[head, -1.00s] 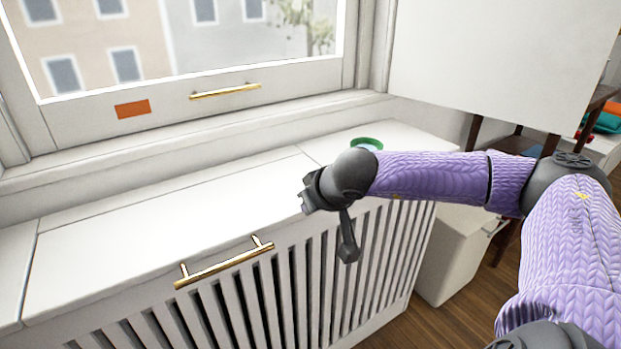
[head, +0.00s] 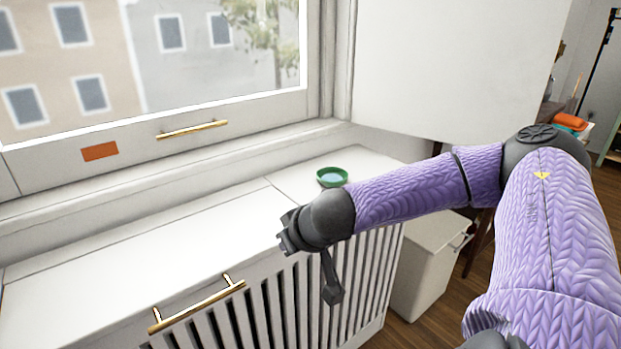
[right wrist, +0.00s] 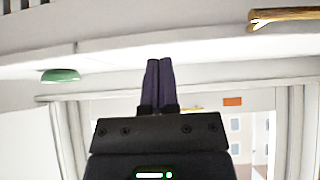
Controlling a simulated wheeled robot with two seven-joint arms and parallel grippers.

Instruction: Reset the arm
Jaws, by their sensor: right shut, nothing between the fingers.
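My right arm comes in from the right in the head view, in a purple knit sleeve with dark grey joints. Its dark end hangs in front of the slatted white cabinet (head: 208,217), below the top's front edge. In the right wrist view my right gripper (right wrist: 160,62) has its two dark fingers pressed together with nothing between them. That view shows the room upside down. My left gripper is not in view.
A green round dish (head: 332,177) stands on the cabinet top behind my forearm; it also shows in the right wrist view (right wrist: 60,76). A gold handle (head: 197,303) sticks out at the cabinet's front. A white bin (head: 425,265) stands right of the cabinet. The top's left part is clear.

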